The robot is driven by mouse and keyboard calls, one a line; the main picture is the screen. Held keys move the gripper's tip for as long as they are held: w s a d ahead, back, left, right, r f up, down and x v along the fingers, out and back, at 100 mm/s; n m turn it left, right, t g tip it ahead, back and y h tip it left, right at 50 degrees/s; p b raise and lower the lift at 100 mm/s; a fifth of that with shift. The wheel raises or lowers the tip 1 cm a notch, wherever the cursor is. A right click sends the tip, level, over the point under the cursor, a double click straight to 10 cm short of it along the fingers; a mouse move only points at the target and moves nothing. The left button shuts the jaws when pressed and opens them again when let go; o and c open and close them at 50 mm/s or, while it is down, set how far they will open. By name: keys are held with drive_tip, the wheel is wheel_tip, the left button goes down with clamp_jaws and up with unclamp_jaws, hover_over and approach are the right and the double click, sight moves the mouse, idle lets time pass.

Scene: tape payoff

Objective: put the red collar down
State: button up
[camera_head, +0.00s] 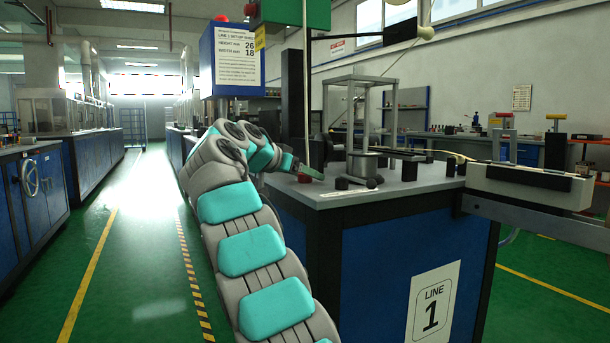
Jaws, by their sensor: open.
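My gripper (309,171) is at the end of my grey and teal arm, just above and beside the collar. It is open. The fingertips are small and partly hidden, so I cannot tell whether they touch the collar.
A blue machine with a setup card (237,57) stands behind my arm. A green-floored aisle (140,230) is clear at left.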

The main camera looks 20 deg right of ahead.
drive_tip(key=shift+r, duration=0.1)
drive_tip(key=shift+a+r, duration=0.1)
drive_tip(key=shift+r, duration=0.05)
drive_tip(key=p+v, duration=0.1)
drive_tip(key=v, duration=1)
drive_tip(key=shift+s+a+p, duration=0.2)
drive_tip(key=shift+a+p, duration=0.1)
drive_tip(key=shift+p, duration=0.1)
